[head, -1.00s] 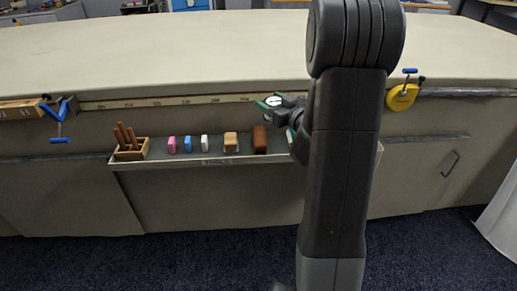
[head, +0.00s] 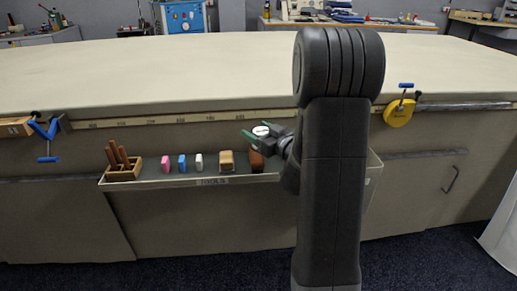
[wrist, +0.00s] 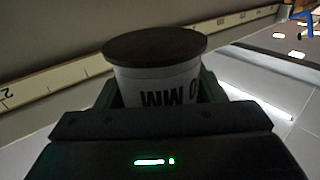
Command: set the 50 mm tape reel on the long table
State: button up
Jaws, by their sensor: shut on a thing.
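The tape reel is a short white cylinder with a dark, wide top, and it shows large in the wrist view (wrist: 155,78). Black lettering ending in "MM" appears upside down on its side. In the head view it is small and pale on top (head: 261,130). My gripper (head: 262,134) has green fingers and is shut on the reel, holding it upright in the air. It is in front of the table's front side, below the top's edge. The long table (head: 190,75) has a bare, pale cloth top.
A tool tray (head: 212,182) on the table front, below my gripper, holds a wooden holder (head: 123,166), several coloured blocks and a brown block (head: 256,162). A blue clamp (head: 46,135) and a yellow tape measure (head: 398,112) hang at the edge. The tabletop is clear.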

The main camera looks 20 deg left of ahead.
jog(key=shift+f+b, duration=0.7)
jog(key=shift+f, duration=1.5)
jog(key=shift+f, duration=0.2)
jog(key=o, duration=0.7)
jog(key=shift+f, duration=0.1)
jog(key=o, duration=0.4)
jog(key=shift+o, duration=0.2)
